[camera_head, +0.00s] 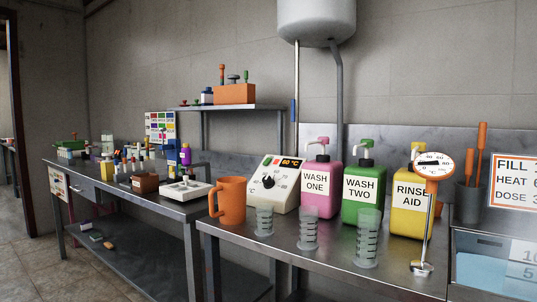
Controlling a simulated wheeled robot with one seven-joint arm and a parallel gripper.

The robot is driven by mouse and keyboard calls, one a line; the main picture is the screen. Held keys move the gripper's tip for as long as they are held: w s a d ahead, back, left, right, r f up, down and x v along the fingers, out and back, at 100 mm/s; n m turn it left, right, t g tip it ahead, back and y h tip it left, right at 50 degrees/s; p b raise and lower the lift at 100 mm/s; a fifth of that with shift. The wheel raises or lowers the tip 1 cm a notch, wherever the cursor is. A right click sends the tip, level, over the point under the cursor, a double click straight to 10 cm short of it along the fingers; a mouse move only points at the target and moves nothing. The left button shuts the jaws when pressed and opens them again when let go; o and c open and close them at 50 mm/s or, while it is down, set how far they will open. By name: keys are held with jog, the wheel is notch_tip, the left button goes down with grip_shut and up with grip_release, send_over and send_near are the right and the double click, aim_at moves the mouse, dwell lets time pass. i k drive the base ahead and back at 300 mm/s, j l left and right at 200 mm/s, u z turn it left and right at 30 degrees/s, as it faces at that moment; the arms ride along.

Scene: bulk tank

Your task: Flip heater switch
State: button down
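A cream control box (281,202) with a sloped face stands on the steel table, left of the pump bottles. Its face has a lit orange temperature display (291,162), a round black knob (268,182) and small green and red parts (271,161) beside the display. One of these small parts may be the heater switch; they are too small to tell its position. The orange jug partly hides the box's lower left. My gripper is not in view.
Around the box stand an orange jug (230,202), clear ribbed cups (308,230), pink (320,190), green (362,195) and yellow (407,208) pump bottles, and a dial thermometer (433,164). A sink (495,262) is at right. A second cluttered table (180,207) is at left.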

aim_at(267, 160)
jog(key=i+j+z, duration=0.1)
jog(key=j, duration=0.2)
jog(key=i+j+z, duration=0.1)
jog(key=i+j, duration=0.15)
jog(key=i+j+z, duration=0.1)
jog(key=j, duration=0.25)
jog(key=i+j+z, duration=0.15)
jog(key=j, duration=0.15)
jog(key=i+j+z, duration=0.1)
jog(key=j, duration=0.25)
